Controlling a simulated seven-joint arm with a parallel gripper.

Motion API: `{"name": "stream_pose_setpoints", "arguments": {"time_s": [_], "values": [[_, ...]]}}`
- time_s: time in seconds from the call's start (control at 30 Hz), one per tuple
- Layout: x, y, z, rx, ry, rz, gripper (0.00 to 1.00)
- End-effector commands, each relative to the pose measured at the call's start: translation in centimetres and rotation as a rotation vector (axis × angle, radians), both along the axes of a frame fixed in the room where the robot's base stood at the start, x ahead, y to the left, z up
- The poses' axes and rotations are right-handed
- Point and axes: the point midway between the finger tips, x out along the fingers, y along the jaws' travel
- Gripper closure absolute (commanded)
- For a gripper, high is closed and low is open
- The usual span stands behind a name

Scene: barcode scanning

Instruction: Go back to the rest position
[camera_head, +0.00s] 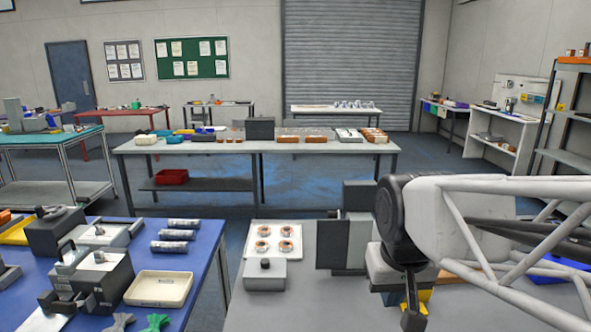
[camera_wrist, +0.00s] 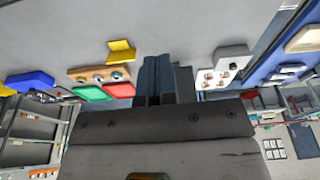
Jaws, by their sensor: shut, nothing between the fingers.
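My gripper (camera_head: 412,312) hangs at the end of my arm above the grey table, at the lower right of the head view. The grey table surface (camera_wrist: 60,35) lies beyond the fingertips.
A grey box with a knob (camera_head: 265,274) and a white plate with several round pieces (camera_head: 277,238) stand left of my arm. A dark upright panel (camera_head: 340,244) is close to my arm. The wrist view shows a yellow piece (camera_wrist: 121,52), a red tray (camera_wrist: 119,90) and a green tray (camera_wrist: 88,93).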

Motion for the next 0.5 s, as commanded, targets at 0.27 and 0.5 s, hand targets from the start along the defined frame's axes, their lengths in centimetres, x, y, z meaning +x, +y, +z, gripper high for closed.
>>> {"name": "stream_pose_setpoints", "arguments": {"time_s": [0.27, 0.5], "values": [[-5.5, -2.5, -3.2, -0.005, -0.017, -0.041, 1.00], [-7.1, -3.1, -4.4, -0.007, -0.022, -0.053, 1.00]]}}
